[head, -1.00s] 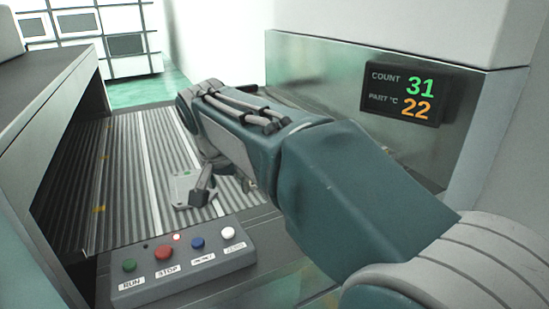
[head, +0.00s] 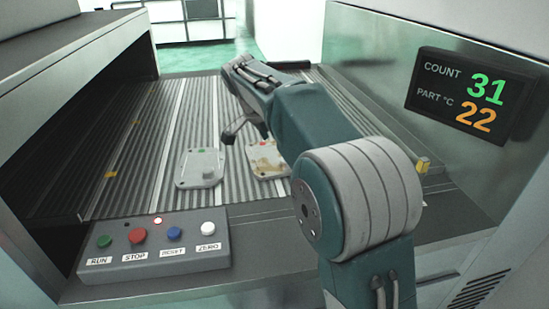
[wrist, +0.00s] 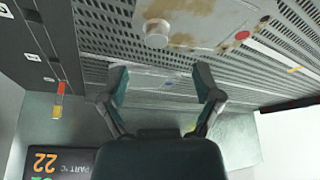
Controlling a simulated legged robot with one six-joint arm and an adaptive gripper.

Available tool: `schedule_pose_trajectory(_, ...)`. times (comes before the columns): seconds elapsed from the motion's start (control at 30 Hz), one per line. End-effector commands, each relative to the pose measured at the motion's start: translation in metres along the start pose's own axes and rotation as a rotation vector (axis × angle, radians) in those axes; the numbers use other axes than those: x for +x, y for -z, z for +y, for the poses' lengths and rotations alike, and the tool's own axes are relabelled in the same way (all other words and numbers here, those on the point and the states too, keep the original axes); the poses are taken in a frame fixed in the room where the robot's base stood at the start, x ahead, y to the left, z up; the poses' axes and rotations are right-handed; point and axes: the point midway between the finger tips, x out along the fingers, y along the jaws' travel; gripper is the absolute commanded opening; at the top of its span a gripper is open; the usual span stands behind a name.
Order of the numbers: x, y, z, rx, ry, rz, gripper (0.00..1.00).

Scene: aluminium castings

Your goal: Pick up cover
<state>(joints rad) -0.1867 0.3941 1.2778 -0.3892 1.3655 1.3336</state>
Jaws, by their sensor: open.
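Two flat cast covers lie on the ribbed conveyor bed. One grey cover (head: 200,167) has a green mark and a raised round boss. To its right, a cover with brown stains (head: 267,160) is partly hidden by my arm. In the wrist view, a stained cover (wrist: 200,20) with a round boss and a red mark lies at the top, beyond the fingertips. My gripper (wrist: 161,78) is open and empty, its two fingers apart from that cover. In the head view one finger shows above the bed, near the covers.
A button box (head: 155,248) stands at the bed's front edge. A dark housing (head: 70,100) overhangs the left side. A metal wall with a display (head: 465,95) reading 31 and 22 bounds the right. The bed's far part is bare.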

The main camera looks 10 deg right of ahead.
Motion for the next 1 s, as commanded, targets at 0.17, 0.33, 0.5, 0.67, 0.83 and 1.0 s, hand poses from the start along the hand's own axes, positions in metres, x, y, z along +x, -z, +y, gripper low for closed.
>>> schedule_pose_trajectory(0.17, 0.025, 0.007, 0.004, 0.003, 0.001, -0.006, 0.82)
schedule_pose_trajectory(0.33, 0.042, 0.009, 0.007, 0.002, 0.001, -0.010, 0.82)
schedule_pose_trajectory(0.5, 0.068, 0.005, 0.005, 0.001, -0.001, -0.007, 0.82)
schedule_pose_trajectory(0.67, 0.079, 0.003, 0.004, 0.001, 0.001, -0.004, 0.82)
schedule_pose_trajectory(0.83, 0.080, 0.004, 0.004, 0.001, 0.003, -0.005, 0.82)
schedule_pose_trajectory(1.0, 0.081, 0.006, 0.005, 0.002, 0.003, -0.007, 0.24)
